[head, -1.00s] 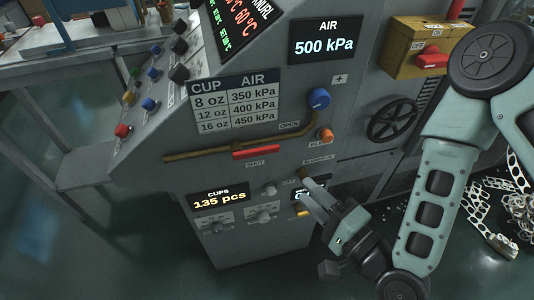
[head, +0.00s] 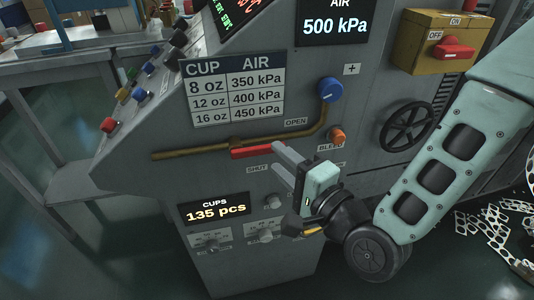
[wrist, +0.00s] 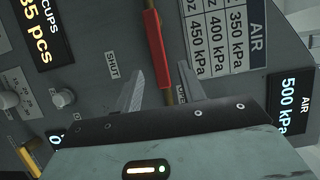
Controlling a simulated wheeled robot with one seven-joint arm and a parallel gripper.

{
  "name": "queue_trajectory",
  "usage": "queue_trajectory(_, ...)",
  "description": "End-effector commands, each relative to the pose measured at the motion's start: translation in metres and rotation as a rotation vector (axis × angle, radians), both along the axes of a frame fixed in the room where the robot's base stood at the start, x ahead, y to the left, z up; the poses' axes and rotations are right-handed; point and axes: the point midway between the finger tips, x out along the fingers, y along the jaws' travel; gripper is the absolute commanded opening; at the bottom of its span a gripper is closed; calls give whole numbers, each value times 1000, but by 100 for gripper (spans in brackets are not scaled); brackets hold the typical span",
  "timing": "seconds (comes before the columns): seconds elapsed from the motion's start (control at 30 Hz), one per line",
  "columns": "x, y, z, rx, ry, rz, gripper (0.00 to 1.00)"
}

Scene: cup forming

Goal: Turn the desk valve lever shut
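The red valve lever (head: 256,152) lies along the brass pipe (head: 190,152) on the grey machine front, between the OPEN label (head: 296,121) above right and the SHUT label (head: 257,169) below. My gripper (head: 275,158) is open and empty at the lever's right end, its fingers pointing left toward the panel. In the wrist view the lever (wrist: 157,55) runs down between the two spread fingers of my gripper (wrist: 160,78). The SHUT label (wrist: 112,65) is beside the left finger. I cannot tell whether either finger touches the lever.
A blue knob (head: 330,90) and an orange bleed button (head: 337,135) sit right of the lever. A black handwheel (head: 406,125) and yellow switch box (head: 420,42) are farther right. A cup counter display (head: 213,207) and small knobs lie below.

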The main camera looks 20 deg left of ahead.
Motion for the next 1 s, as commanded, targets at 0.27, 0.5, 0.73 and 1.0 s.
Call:
queue_trajectory(0.27,25,33,0,0,1,-1,40)
queue_trajectory(0.5,30,41,0,-1,2,-1,40)
queue_trajectory(0.73,30,41,0,-2,1,-1,29)
queue_trajectory(1.0,30,41,-1,0,1,-1,0)
